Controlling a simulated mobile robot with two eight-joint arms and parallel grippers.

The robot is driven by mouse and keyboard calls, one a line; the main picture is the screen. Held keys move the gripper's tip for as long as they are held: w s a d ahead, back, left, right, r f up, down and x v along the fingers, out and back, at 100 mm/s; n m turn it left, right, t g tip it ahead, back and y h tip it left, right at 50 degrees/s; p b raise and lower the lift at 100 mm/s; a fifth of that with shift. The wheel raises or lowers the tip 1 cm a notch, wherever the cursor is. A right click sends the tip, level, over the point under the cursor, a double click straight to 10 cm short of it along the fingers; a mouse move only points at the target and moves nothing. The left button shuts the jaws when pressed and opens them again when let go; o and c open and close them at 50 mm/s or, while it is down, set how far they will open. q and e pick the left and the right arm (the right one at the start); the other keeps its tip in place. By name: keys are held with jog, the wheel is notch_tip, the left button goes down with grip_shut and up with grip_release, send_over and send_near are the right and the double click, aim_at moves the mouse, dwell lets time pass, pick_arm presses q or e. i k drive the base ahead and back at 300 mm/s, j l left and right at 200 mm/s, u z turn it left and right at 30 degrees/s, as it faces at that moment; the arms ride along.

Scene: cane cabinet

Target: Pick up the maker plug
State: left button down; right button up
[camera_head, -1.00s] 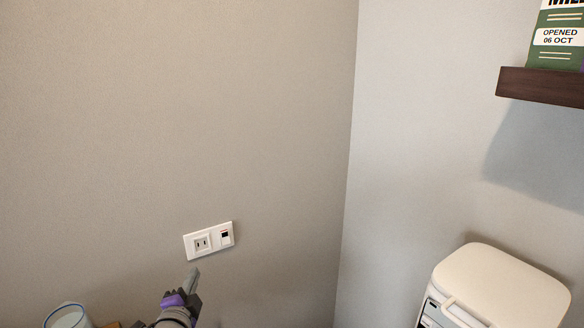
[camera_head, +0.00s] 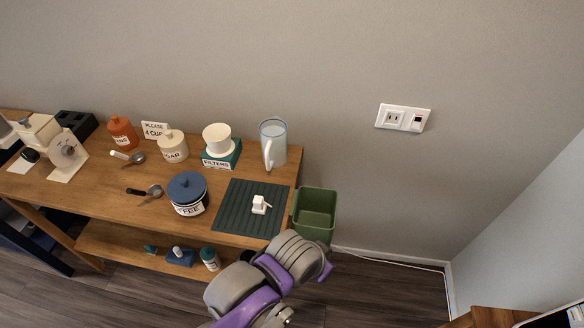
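A small white plug-like piece (camera_head: 260,205), which I take as the maker plug, lies on a dark green ribbed mat (camera_head: 236,222) at the right end of the wooden counter. One of my arms, grey and purple, comes up from the bottom middle, in front of the counter's right end. No gripper fingers show on it, and I cannot tell which arm it is. Nothing is seen touching the white piece. A white wall outlet (camera_head: 403,118) is up and to the right, with nothing plugged in.
On the wooden counter (camera_head: 110,190) stand a clear jug (camera_head: 272,145), a blue-lidded coffee jar (camera_head: 187,195), a filters box (camera_head: 222,155) and a sugar pot (camera_head: 172,147). A green bin (camera_head: 314,213) stands right of the counter. A white cable (camera_head: 390,258) runs along the floor edge.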

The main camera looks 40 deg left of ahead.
aim_at(259, 207)
jog(key=u, duration=1.95)
jog(key=i+j+u, duration=0.3)
jog(key=k+l, duration=0.05)
jog(key=k, duration=0.05)
